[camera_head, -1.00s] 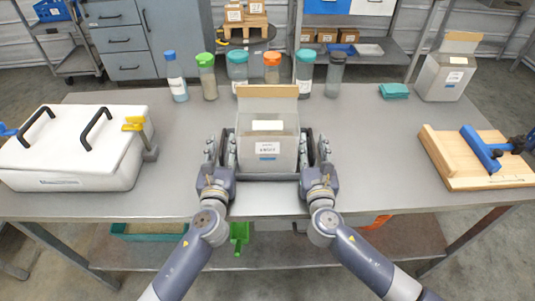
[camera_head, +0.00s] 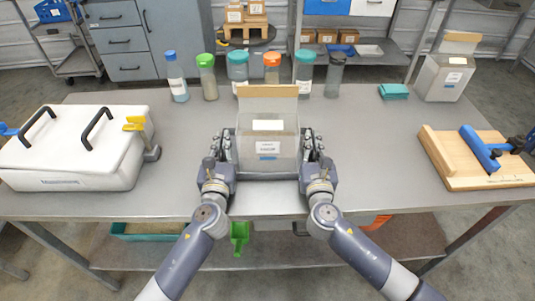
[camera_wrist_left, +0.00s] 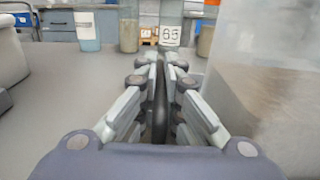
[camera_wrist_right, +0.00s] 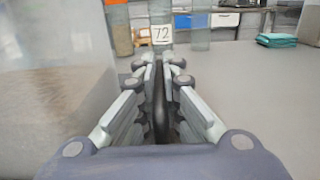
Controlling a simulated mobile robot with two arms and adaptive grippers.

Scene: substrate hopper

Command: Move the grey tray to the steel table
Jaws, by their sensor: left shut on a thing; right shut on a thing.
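The grey tray (camera_head: 268,176) sits on the grey metal table (camera_head: 380,140) near its front edge. Only its front edge shows clearly in the head view; an open box stands over it. My left gripper (camera_head: 220,141) is shut on a dark handle bar at the tray's left side, and the bar shows between its fingers in the left wrist view (camera_wrist_left: 160,110). My right gripper (camera_head: 313,141) is shut on the matching bar at the right side, which shows in the right wrist view (camera_wrist_right: 160,110). The tray looks level and appears to rest on the tabletop.
The open labelled box (camera_head: 268,140) stands between my grippers. A white lidded case (camera_head: 70,150) is at left, a wooden board with a blue clamp (camera_head: 470,160) at right. Several bottles (camera_head: 237,72) line the back edge. Another box (camera_head: 444,78) and teal cloth (camera_head: 394,91) stand back right.

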